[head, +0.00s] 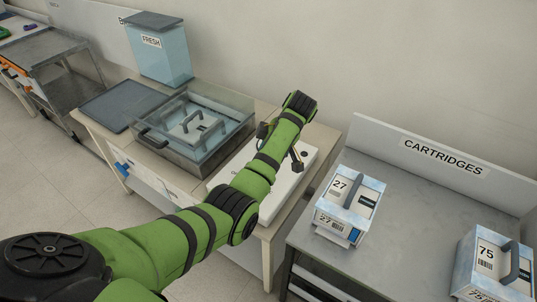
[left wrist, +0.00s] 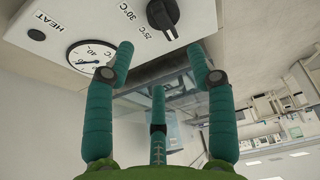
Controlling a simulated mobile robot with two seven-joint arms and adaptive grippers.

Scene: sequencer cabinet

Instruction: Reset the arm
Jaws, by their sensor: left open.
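My green left arm comes in from the left in the head view and reaches over the white unit (head: 292,192) on the table. My left gripper (left wrist: 160,68) is open and empty in the left wrist view, its teal fingers spread apart. In the head view the arm hides most of the gripper; only parts of its fingers show beside the arm. A white panel (left wrist: 80,20) marked HEAT carries a black knob (left wrist: 162,14) and a round gauge (left wrist: 91,56), just beyond the fingers in the left wrist view. My right gripper is out of view.
A clear-lidded bath (head: 180,151) with a handled cartridge inside stands left of the arm.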

